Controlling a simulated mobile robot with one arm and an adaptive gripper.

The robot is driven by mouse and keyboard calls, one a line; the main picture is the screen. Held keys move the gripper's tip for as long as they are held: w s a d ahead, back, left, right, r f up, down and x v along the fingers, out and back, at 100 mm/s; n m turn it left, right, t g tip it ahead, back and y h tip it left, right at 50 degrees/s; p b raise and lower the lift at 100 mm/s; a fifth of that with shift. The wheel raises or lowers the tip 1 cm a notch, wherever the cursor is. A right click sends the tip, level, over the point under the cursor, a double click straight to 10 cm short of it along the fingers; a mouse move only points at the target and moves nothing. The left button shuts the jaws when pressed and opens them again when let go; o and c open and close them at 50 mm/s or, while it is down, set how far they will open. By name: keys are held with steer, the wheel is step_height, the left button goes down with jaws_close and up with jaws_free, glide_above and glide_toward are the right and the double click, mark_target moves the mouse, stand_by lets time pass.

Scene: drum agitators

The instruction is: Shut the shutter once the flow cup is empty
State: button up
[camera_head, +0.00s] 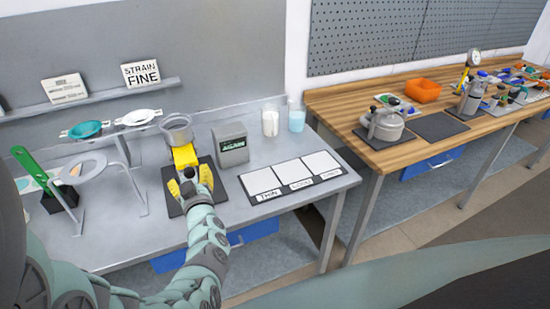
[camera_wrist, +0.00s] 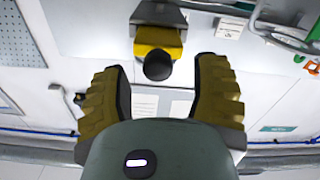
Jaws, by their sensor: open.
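The flow cup (camera_head: 176,133) looks like a clear, grey-rimmed cup at the back of the left bench. I cannot tell whether liquid is in it. Below it is a yellow block (camera_head: 184,156), which also shows in the wrist view (camera_wrist: 158,38) with a black round knob (camera_wrist: 158,66) on its near side. I cannot tell for sure that this is the shutter, or how it is set. My gripper (camera_head: 187,185) has its yellow fingers spread in front of the block. In the wrist view the knob lies ahead, between the open fingers (camera_wrist: 165,92), with clear space on both sides.
A grey box with a dark display (camera_head: 231,144) stands just right of the cup. A white three-panel board (camera_head: 292,176) lies further right. Two bottles (camera_head: 270,122) stand behind. A wooden bench (camera_head: 430,155) is right.

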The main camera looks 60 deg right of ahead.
mark_target(186, 159)
steer(key=shift+x, duration=1.1)
steer(key=shift+s+d, duration=0.15)
steer(key=shift+d, duration=0.05)
jaws_close()
